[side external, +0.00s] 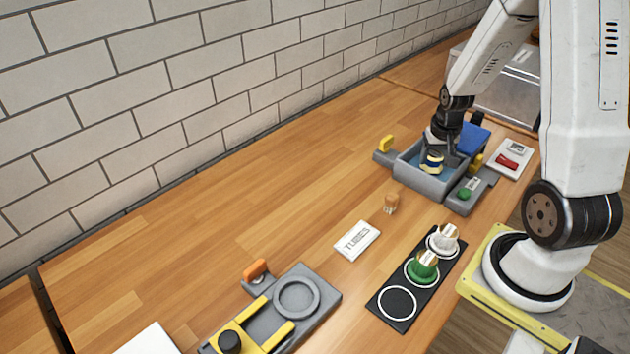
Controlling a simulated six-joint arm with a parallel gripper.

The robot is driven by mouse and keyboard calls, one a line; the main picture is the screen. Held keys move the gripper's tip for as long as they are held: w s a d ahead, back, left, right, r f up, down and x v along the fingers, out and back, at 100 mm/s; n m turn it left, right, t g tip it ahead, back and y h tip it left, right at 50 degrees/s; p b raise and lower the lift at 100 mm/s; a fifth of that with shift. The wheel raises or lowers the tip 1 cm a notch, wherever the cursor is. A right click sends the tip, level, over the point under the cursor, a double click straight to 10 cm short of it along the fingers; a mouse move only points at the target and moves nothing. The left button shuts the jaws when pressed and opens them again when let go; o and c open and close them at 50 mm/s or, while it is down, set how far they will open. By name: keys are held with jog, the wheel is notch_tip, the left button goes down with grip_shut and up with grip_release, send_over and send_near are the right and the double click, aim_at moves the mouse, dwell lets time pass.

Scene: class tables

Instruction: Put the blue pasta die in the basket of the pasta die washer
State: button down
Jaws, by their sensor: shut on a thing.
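The blue pasta die (433,161), a small round piece with a dark blue band and a pale gold part, is at my gripper (444,157), low over the washer's tub. My gripper is pointing down and is shut on the die. The pasta die washer (424,186) is a grey open tub with a blue interior at the back right, its blue lid (472,138) raised behind. The basket inside cannot be made out clearly, and I cannot tell whether the die touches it.
A black tray (414,304) holds a white die (443,239) and a green die (423,267); its front ring is empty.

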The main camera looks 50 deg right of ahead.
aim_at(437, 159)
jog(key=shift+f, duration=0.7)
jog(key=shift+c, duration=0.4)
grip_release()
jog(key=shift+f, duration=0.15)
jog(key=shift+r, duration=0.2)
jog(key=shift+s+a+r, duration=0.2)
jog(key=shift+r, duration=1.75)
jog(key=shift+s+a+r, duration=0.2)
jog(key=shift+a+r, duration=0.05)
jog(key=shift+r, duration=1.75)
jog(key=shift+s+a+r, duration=0.2)
jog(key=shift+r, duration=1.75)
